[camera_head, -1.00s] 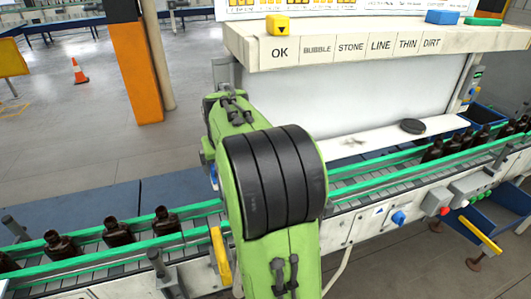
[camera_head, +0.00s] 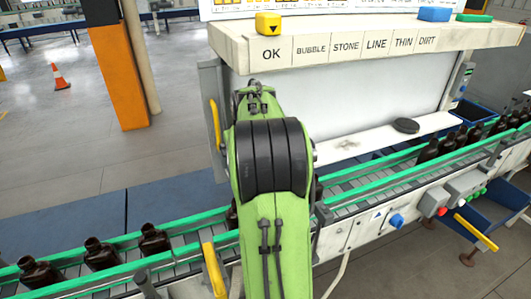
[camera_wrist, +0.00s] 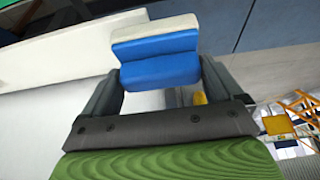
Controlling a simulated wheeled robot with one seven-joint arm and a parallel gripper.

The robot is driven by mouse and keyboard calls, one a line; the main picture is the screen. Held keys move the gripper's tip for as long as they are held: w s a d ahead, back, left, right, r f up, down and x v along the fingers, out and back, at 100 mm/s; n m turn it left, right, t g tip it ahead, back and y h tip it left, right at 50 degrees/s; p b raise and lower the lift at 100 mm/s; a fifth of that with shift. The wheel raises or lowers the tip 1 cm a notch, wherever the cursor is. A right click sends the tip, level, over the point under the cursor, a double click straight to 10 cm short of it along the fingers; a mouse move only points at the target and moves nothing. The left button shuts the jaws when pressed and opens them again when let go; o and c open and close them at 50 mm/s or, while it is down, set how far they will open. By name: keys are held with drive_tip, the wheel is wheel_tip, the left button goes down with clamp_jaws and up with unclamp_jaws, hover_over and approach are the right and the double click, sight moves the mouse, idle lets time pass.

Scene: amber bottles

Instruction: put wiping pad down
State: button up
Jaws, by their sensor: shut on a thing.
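The wiping pad (camera_wrist: 158,60) is a block with a blue layer and a white layer. In the wrist view it sits between the two grey fingers of my gripper (camera_wrist: 160,66), which is shut on it. The pad's white side is at the far edge, away from the green palm. In the head view my green arm with its black joint fills the middle and hides both gripper and pad. The white shelf (camera_head: 375,139) below the grey-white panel has a dark smudge (camera_head: 347,146) on it.
A black round disc (camera_head: 405,125) lies on the shelf's right part. The conveyor (camera_head: 200,240) with green rails carries several amber bottles (camera_head: 153,240). A ledge (camera_head: 370,40) with labels holds a yellow block (camera_head: 268,22) and a blue block (camera_head: 434,14). An orange post (camera_head: 118,75) stands left.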

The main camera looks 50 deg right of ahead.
drive_tip(key=d, duration=0.2)
drive_tip(key=d+p, duration=0.1)
drive_tip(key=d, duration=0.1)
drive_tip(key=s+d, duration=0.1)
drive_tip(key=d, duration=0.2)
drive_tip(key=shift+s+r, duration=0.1)
drive_tip(key=f, duration=0.1)
drive_tip(key=d+f, duration=0.1)
drive_tip(key=f, duration=0.1)
drive_tip(key=shift+s+d+f, duration=0.15)
drive_tip(key=shift+s+d, duration=0.05)
drive_tip(key=shift+d, duration=0.15)
drive_tip(key=o, duration=0.6)
